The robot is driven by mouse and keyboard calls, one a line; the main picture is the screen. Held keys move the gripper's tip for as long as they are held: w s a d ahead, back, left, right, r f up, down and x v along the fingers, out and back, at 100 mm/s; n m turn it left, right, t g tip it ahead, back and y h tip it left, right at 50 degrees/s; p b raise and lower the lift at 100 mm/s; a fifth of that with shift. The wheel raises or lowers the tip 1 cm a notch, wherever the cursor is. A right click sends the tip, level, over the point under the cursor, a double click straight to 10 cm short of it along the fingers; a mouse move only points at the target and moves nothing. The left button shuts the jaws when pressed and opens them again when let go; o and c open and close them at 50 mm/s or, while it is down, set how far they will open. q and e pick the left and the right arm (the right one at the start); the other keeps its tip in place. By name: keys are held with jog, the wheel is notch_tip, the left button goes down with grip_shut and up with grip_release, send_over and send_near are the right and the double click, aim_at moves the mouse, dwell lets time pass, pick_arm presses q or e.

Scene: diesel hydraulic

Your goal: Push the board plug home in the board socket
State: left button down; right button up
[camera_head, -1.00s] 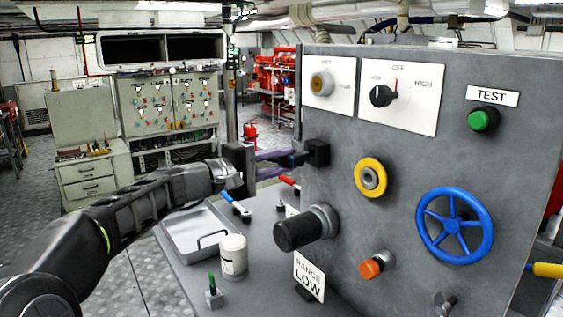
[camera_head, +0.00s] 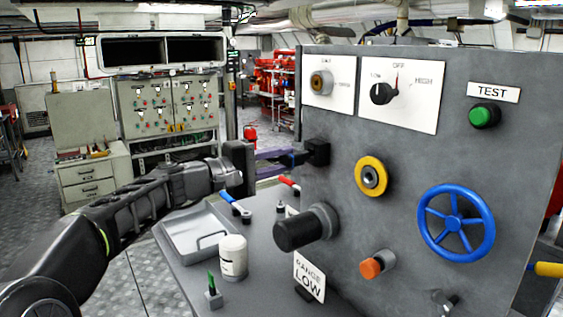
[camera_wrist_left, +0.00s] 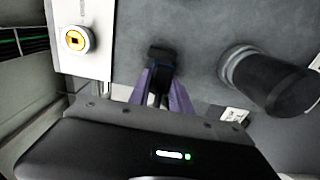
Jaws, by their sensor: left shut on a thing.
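The black board socket (camera_head: 317,152) sticks out from the left edge of the grey panel. My left gripper (camera_head: 289,157), with purple fingers, is level with it and reaches it from the left. Its fingers are shut on a small dark piece, the board plug, right at the socket. In the left wrist view the fingers (camera_wrist_left: 160,82) point at the black socket (camera_wrist_left: 161,56), with the dark plug between them. Plug and socket are both black and run together, so I cannot tell how deep the plug sits. My right gripper is not in view.
A black cylinder (camera_head: 299,230) juts from the panel below the socket. A yellow ring (camera_head: 371,176) and blue wheel (camera_head: 456,225) are farther right. On the bench are a tray (camera_head: 197,236), a white can (camera_head: 233,257), small levers and a RANGE LOW sign (camera_head: 309,277).

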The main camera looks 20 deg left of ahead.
pick_arm(q)
jog(key=shift+b, duration=0.3)
dwell(0.5)
jog(key=shift+x, duration=1.45)
dwell(0.4)
jog(key=c, duration=1.1)
grip_release()
jog(key=shift+s, duration=0.1)
